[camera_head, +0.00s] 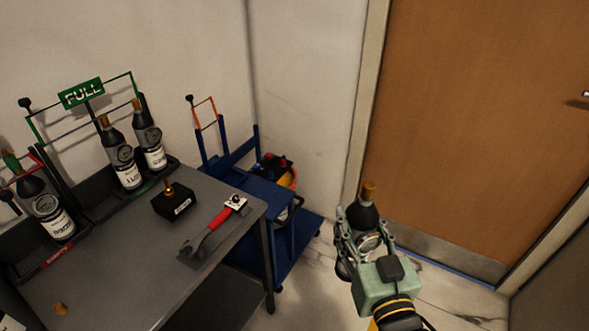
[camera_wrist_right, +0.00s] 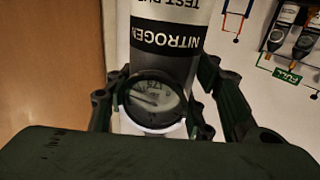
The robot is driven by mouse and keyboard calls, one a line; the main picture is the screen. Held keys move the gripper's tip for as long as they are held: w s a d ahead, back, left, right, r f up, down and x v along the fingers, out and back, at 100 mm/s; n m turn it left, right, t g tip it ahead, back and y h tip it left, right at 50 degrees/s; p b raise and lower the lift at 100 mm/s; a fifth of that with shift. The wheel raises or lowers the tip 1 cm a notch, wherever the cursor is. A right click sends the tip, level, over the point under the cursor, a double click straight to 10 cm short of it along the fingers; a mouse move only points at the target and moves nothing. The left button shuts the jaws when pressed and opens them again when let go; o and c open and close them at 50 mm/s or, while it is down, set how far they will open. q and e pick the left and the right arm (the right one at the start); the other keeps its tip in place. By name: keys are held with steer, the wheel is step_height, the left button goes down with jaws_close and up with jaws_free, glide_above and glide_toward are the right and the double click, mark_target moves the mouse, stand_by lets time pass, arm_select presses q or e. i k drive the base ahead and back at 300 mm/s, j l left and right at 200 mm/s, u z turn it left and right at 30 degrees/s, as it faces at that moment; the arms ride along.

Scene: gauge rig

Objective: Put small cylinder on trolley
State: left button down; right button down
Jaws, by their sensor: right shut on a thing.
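My right gripper (camera_head: 358,240) is shut on a small dark cylinder (camera_head: 362,215) with a brass-coloured top. It holds the cylinder roughly upright in the air, to the right of the trolley. In the right wrist view the held cylinder (camera_wrist_right: 165,55) has a white label and a black band reading NITROGEN, with a round gauge (camera_wrist_right: 156,101) facing the camera between the fingers. The blue trolley (camera_head: 262,192) stands between the grey table and the door. A red and yellow item sits at its back. My left gripper is not in view.
The grey table (camera_head: 130,260) carries a red-handled tool (camera_head: 215,232), a black box with a brass fitting (camera_head: 174,201) and racks with several similar cylinders (camera_head: 119,155). A green FULL sign (camera_head: 81,93) stands above one rack. A brown door (camera_head: 480,120) is at right.

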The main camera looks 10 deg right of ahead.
mark_target(231, 182)
steer(key=i+l+z, duration=0.6)
steer(key=z, duration=0.2)
steer(key=i+l+z, duration=0.15)
steer(key=i+z, duration=0.25)
steer(key=i+u, duration=0.35)
steer(key=i+l+u, duration=0.15)
steer(key=u, duration=0.2)
steer(key=i+l+u, duration=0.2)
steer(key=u, duration=0.15)
steer(key=i+l+u, duration=0.15)
steer(key=u, duration=0.25)
steer(key=i+l+u, duration=0.15)
steer(key=u, duration=0.25)
steer(key=l+u, duration=0.3)
steer(key=u, duration=0.15)
steer(key=i+l+u, duration=0.1)
steer(key=l+u, duration=0.15)
steer(key=u, duration=0.15)
